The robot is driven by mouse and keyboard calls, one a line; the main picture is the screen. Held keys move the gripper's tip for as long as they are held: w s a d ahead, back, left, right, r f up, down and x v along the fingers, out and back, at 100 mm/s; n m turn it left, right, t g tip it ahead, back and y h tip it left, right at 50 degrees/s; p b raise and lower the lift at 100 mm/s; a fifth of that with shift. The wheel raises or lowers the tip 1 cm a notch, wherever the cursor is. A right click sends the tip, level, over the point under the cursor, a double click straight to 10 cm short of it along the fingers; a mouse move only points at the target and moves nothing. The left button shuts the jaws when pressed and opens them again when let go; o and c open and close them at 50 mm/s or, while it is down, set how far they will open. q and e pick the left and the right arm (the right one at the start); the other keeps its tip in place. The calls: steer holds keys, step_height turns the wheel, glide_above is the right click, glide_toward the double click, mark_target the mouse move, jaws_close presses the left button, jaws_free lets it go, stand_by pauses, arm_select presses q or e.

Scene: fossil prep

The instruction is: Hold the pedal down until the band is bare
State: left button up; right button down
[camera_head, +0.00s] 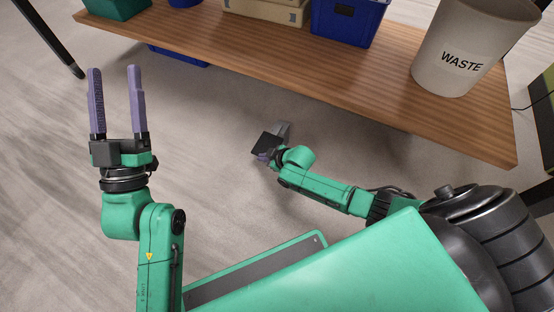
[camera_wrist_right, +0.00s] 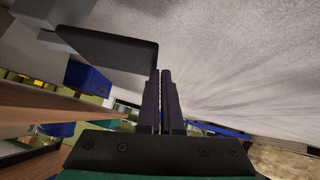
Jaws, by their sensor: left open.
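The pedal is a black plate (camera_head: 267,143) on a grey base (camera_head: 283,131), on the floor by the table's near edge. It also shows at the upper left of the right wrist view as a dark plate (camera_wrist_right: 105,50). My right gripper (camera_head: 262,156) is low beside the pedal, partly hidden by its own wrist. In the right wrist view its fingers (camera_wrist_right: 160,72) are together with nothing between them, tips close to the plate's corner. I cannot tell whether they touch it or whether the pedal is down. My left gripper (camera_head: 116,72) is open and empty, left of the pedal. I cannot make out the band.
A wooden table (camera_head: 300,70) crosses the top of the head view. It bears a waste bin (camera_head: 455,50) at the right, a blue crate (camera_head: 345,22), beige boxes (camera_head: 265,10) and a green container (camera_head: 115,8). The floor (camera_head: 60,170) at the left is clear.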

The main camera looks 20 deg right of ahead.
arm_select(q)
step_height(320, 180, down, 22)
steer(key=s+d+f+n+g+y+p, duration=0.1)
steer(key=s+d+n+g+y+p, duration=0.15)
steer(key=g, duration=0.45)
steer(key=s+f+g+p, duration=0.4)
steer(key=s+f+g, duration=0.1)
steer(key=s+f, duration=0.3)
steer(key=shift+s+d+m+g+y, duration=0.35)
steer(key=shift+s+g, duration=0.05)
steer(key=shift+s, duration=0.3)
arm_select(e)
steer(key=v, duration=0.9)
steer(key=shift+s+a, duration=0.15)
steer(key=shift+s, duration=0.4)
arm_select(q)
steer(key=shift+f, duration=0.1)
arm_select(e)
steer(key=shift+r, duration=0.1)
